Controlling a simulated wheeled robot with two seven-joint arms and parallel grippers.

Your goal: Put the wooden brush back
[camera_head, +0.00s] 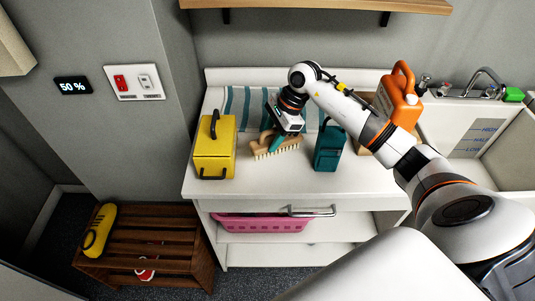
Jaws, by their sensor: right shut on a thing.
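The wooden brush (286,147) is on or just above the white counter, with its pale bristles facing down and toward the front. My right gripper (272,139) reaches down over the counter from the right and is shut on the brush. The gripper hides part of the brush's handle and back. I cannot tell whether the bristles touch the counter. My left gripper is not in view.
A yellow box (215,158) stands left of the brush, and a teal container (329,149) stands close on its right. A striped cloth (240,103) lies behind. An orange jug (398,100) and a sink (480,125) are farther right. The counter's front strip (270,185) is clear.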

